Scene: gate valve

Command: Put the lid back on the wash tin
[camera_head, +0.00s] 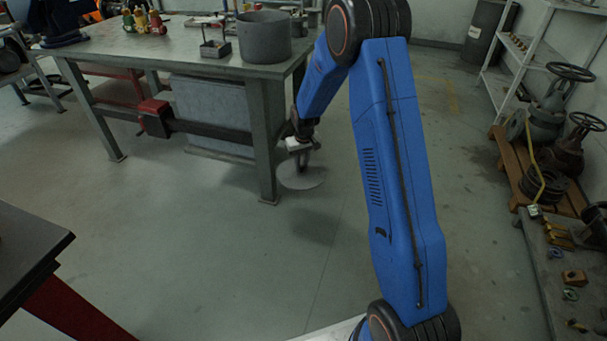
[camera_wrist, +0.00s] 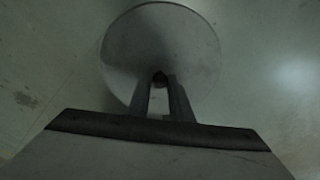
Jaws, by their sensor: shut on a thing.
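The wash tin (camera_head: 264,37) is a grey round pot standing on the workbench near its right end. Its top appears open. The lid (camera_head: 303,178) is a flat grey disc hanging level below my gripper (camera_head: 301,157), beside the bench's front leg and lower than the bench top. In the wrist view the lid (camera_wrist: 160,45) fills the upper middle, and my gripper (camera_wrist: 160,88) is shut on its dark knob at the centre. The tin is not in the wrist view.
The workbench (camera_head: 150,50) carries a small tray (camera_head: 215,48) just left of the tin and several small coloured parts further left. A shelf (camera_head: 540,45) and valves (camera_head: 546,120) stand at right. A dark tabletop (camera_head: 25,250) juts in at lower left. Open floor lies between.

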